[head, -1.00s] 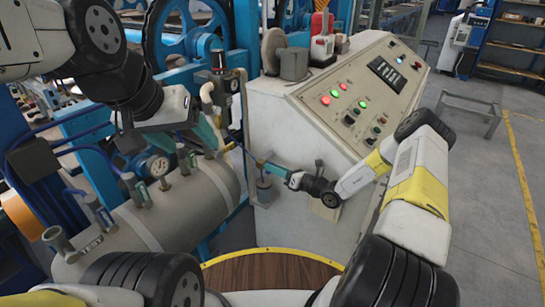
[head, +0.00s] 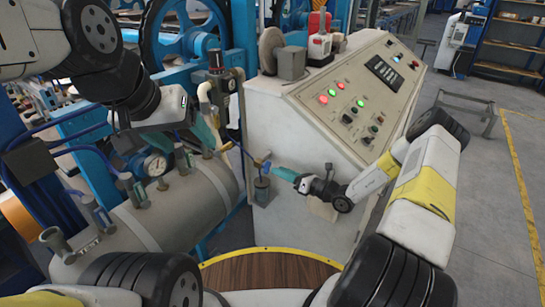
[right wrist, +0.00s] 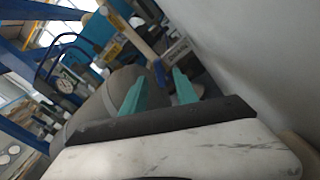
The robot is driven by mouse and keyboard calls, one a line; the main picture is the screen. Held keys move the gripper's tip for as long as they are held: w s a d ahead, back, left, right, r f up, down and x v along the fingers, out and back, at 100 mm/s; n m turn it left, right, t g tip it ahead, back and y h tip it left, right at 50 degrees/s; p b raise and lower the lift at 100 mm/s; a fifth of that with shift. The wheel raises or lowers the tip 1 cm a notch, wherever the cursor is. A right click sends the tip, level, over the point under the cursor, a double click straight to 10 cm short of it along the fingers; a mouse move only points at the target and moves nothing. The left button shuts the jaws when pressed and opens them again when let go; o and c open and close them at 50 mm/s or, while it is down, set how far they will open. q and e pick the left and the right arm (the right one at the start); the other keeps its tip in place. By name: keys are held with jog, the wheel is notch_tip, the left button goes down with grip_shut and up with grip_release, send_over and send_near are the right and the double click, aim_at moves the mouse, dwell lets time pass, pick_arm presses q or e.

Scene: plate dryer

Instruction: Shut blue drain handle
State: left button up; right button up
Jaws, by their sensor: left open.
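The blue drain handle (head: 266,164) appears as a small blue piece at the brass valve on top of a small grey canister (head: 262,187), left of the control cabinet. My right gripper (head: 275,170) is just right of it, with its teal fingers pointing left toward it. I cannot tell whether they touch it. In the right wrist view the two teal fingers (right wrist: 158,88) stand apart, with nothing clearly held between them. My left gripper (head: 207,132) is open above the grey tank, and its fingers are partly hidden by its own wrist.
The grey tank (head: 190,212) carries several short valves and a round pressure gauge (head: 156,165). The white control cabinet (head: 285,130) stands close beside my right gripper. Blue machine frames and a flywheel (head: 185,35) are behind. Open floor (head: 480,230) lies on the right.

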aim_at(268, 167)
jog(key=shift+v, duration=1.65)
jog(key=shift+s, duration=0.1)
jog(key=o, duration=0.5)
jog(key=shift+o, duration=1.3)
jog(key=shift+a+f+n, duration=0.1)
jog(key=shift+a+n, duration=0.05)
jog(key=shift+n, duration=0.35)
jog(key=w+a+n, duration=0.1)
jog(key=a+n, duration=0.1)
jog(key=n, duration=0.3)
jog(key=w+a+n, duration=0.2)
jog(key=a+n, duration=0.1)
jog(key=n, duration=0.3)
jog(key=w+a+n, duration=0.2)
jog(key=n, duration=0.4)
jog(key=shift+w+a+f, duration=0.1)
jog(key=shift+w+a, duration=0.1)
jog(key=shift+a, duration=0.1)
